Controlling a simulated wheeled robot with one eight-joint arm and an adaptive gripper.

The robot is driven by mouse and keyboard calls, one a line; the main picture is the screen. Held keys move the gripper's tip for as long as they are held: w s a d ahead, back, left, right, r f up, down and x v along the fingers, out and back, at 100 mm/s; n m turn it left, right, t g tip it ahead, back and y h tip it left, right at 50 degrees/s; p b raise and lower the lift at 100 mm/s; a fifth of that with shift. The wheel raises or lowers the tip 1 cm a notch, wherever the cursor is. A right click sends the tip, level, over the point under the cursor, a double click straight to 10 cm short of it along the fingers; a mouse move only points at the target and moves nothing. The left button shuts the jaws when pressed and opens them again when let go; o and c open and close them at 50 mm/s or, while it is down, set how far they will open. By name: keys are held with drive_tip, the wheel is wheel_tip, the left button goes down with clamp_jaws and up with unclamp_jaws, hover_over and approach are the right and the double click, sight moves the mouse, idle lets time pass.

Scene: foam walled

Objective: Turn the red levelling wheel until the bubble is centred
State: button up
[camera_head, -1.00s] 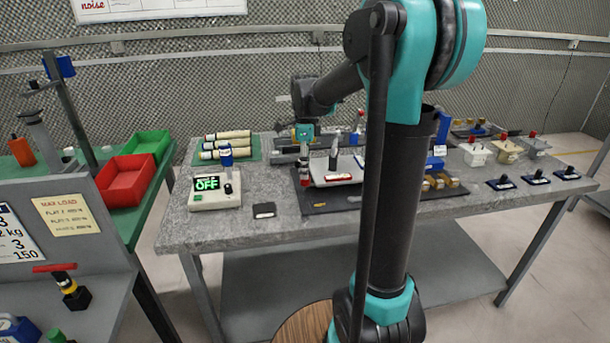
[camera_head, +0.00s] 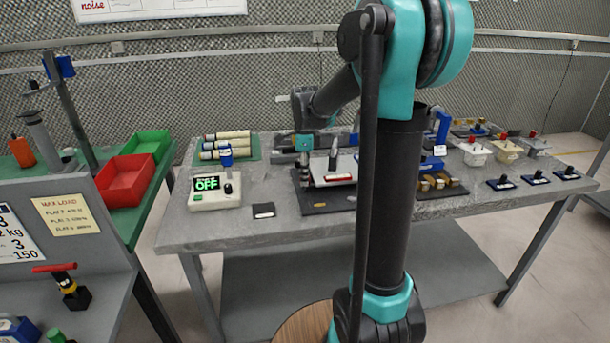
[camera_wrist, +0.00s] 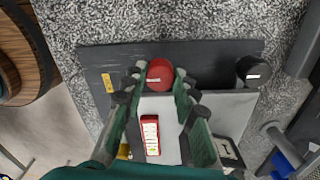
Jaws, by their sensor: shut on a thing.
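The red levelling wheel (camera_wrist: 159,74) sits at the edge of a pale plate (camera_wrist: 220,112) on a dark base (camera_wrist: 200,54) in the wrist view. My gripper (camera_wrist: 160,76) comes down over the wheel with its fingers on both sides, shut on it. The red level vial (camera_wrist: 150,135) with a white window lies on the plate between the fingers. It also shows in the head view (camera_head: 338,178). The bubble is too small to make out. In the head view my gripper (camera_head: 303,180) points down at the left end of the plate, and the wheel is hidden.
A black knob (camera_wrist: 252,70) stands at the plate's other corner. A box with a display reading OFF (camera_head: 208,185) and a small black pad (camera_head: 263,210) lie left on the grey table (camera_head: 215,232). Several knobbed boxes stand right.

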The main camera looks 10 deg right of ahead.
drive_tip(key=shift+n, duration=0.4)
clamp_jaws()
drive_tip(key=n, duration=0.4)
drive_tip(key=shift+n, duration=3)
drive_tip(key=o, duration=1.1)
unclamp_jaws()
drive_tip(key=shift+r, duration=4.05)
